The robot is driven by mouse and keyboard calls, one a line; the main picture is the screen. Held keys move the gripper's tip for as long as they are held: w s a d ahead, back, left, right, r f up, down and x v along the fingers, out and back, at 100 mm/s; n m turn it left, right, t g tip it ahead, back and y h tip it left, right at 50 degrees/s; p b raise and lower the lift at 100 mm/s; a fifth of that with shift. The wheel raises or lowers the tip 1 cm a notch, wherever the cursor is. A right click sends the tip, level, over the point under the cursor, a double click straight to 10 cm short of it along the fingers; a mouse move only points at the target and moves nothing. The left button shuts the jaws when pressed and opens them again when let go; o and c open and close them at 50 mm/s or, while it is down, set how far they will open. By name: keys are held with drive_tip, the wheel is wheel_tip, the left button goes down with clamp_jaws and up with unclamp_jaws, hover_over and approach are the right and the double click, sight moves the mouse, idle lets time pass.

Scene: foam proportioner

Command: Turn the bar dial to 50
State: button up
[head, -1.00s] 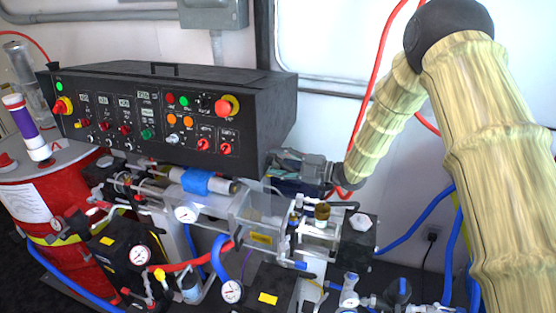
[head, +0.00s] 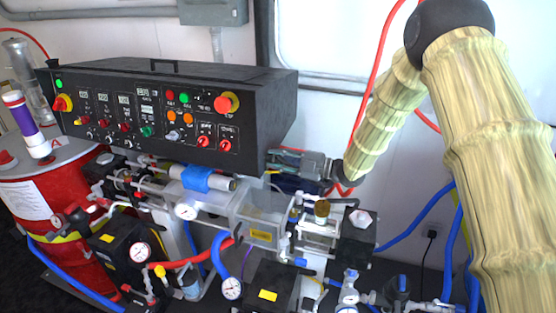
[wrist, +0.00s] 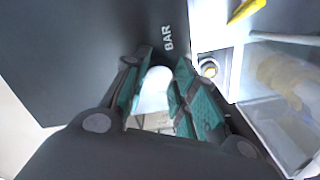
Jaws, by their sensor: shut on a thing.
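The bar dial (wrist: 155,92) is a pale, rounded knob in the wrist view, beside the white word BAR on a dark face. My gripper (wrist: 161,68) has its teal-padded fingers on both sides of the knob and is shut on it. The fingers cover the knob's edges, and I cannot read a pointer or a scale number. In the head view my gripper (head: 288,165) is just below the right end of the black control box. The dial cannot be made out there.
The black control box (head: 283,105) hangs close above my gripper. Clear housings and fittings (head: 265,212) lie just below. A red drum (head: 45,195) stands at the left. Red and blue hoses run around the machine, and the white wall is behind.

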drive_tip(key=m+b, duration=0.1)
drive_tip(key=m, duration=0.4)
drive_tip(key=shift+m, duration=0.4)
drive_tip(key=m, duration=0.5)
drive_tip(key=shift+p, duration=0.3)
drive_tip(key=shift+m, duration=0.4)
drive_tip(key=o, duration=1)
drive_tip(key=shift+o, duration=0.2)
drive_tip(key=shift+s+d, duration=0.1)
drive_tip(key=shift+d, duration=0.05)
drive_tip(key=v, duration=1.1)
drive_tip(key=shift+d, duration=0.35)
drive_tip(key=shift+s, duration=0.1)
